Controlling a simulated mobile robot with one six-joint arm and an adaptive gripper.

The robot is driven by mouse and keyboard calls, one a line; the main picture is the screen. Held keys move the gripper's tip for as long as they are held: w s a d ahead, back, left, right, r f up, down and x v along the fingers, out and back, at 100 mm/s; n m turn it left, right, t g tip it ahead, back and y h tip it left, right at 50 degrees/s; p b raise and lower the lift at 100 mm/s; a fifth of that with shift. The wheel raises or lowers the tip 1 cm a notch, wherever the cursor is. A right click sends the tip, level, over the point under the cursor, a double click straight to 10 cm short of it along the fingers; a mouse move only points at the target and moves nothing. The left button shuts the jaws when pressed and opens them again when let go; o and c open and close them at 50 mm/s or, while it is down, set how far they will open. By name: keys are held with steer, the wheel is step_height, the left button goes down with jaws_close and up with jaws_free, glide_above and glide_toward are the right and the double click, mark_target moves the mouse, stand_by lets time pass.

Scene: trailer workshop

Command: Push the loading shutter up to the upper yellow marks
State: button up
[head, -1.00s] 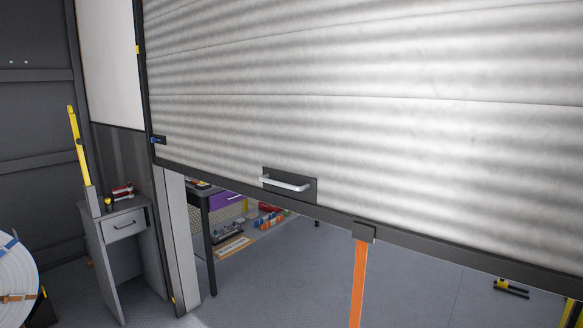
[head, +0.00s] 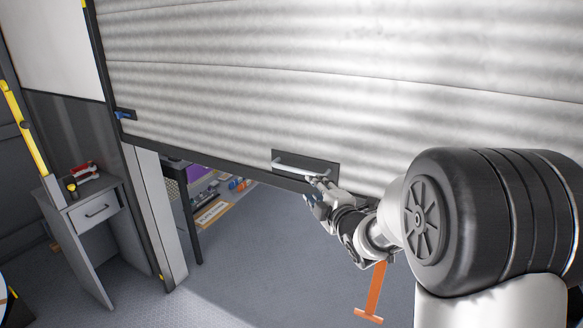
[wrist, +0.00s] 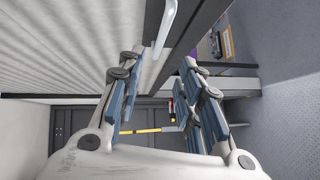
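The grey ribbed loading shutter (head: 300,100) hangs part-way up, with an open gap to the floor below its dark bottom rail. Its pale bar handle (head: 297,167) sits on a dark plate just above that rail. A yellow mark (head: 84,4) shows on the left door frame near the picture's top edge. My gripper (head: 314,185) is at the handle's right end, just below it in the picture. In the wrist view my gripper (wrist: 158,66) is open, and the handle (wrist: 166,28) lies ahead, its near end between the fingertips. Whether they touch is unclear.
A blue latch (head: 125,114) is on the left frame. A grey cabinet (head: 88,215) with red items on top stands at left.

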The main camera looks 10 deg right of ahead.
mark_target(298, 171)
steer(key=x, duration=1.6)
steer(key=shift+f, duration=0.1)
steer(key=shift+c, duration=0.3)
jaws_close()
